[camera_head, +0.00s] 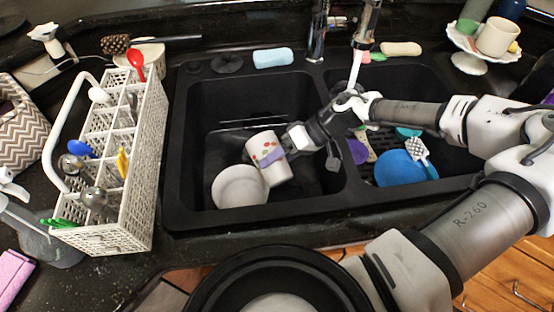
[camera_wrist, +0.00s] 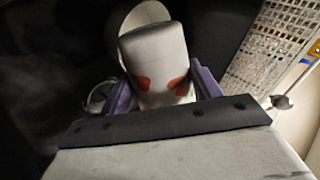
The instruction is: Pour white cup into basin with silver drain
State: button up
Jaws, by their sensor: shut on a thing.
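The white cup (camera_head: 264,149) has red and green spots and is tilted in the head view. My gripper (camera_head: 275,158) is shut on its side and holds it over or inside the left basin (camera_head: 212,125). In the wrist view, the white cup (camera_wrist: 153,52) sits between the purple fingers of my gripper (camera_wrist: 160,95). I cannot see into the cup or tell its contents. A round metallic ring (camera_wrist: 94,98), possibly the silver drain, shows partly behind the left finger. The drain's place in the head view is unclear.
A white dish (camera_head: 236,187) lies in the left basin beside the cup. The right basin holds a blue plate (camera_head: 400,170) and utensils. A white utensil rack (camera_head: 132,185) stands left of the sink. The faucet (camera_head: 318,35) rises behind the divider.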

jog(key=shift+n+t+y, duration=0.3)
jog(key=shift+t, duration=0.2)
jog(key=r+p, duration=0.1)
jog(key=r, duration=0.1)
jog(key=r+p, duration=0.1)
jog(key=r, duration=0.1)
jog(key=shift+s+d+r, duration=0.1)
jog(key=shift+s+r, duration=0.1)
jog(key=shift+r, duration=0.1)
jog(key=t+y+b, duration=0.1)
jog(key=b, duration=0.1)
jog(key=shift+s+f+n+b, duration=0.1)
jog(key=shift+f+n+b, duration=0.1)
jog(key=shift+n+b, duration=0.15)
notch_tip(320, 180, up, 4)
jog(key=shift+d+f+n+t+y+b, duration=0.1)
jog(key=shift+n+t+y+b, duration=0.55)
jog(key=shift+n+t+y, duration=0.3)
jog(key=s+d+r+n+t+y+b, duration=0.1)
jog(key=s+r+n+t+y+b, duration=0.1)
jog(key=s+r+n+y+b, duration=0.1)
jog(key=shift+d+r+n+y+b, duration=0.35)
jog(key=shift+r+n+y+b, duration=0.45)
jog(key=shift+r+b, duration=0.8)
jog(key=shift+s+r+t, duration=0.1)
jog(key=shift+r+t, duration=0.1)
jog(key=shift+t, duration=0.05)
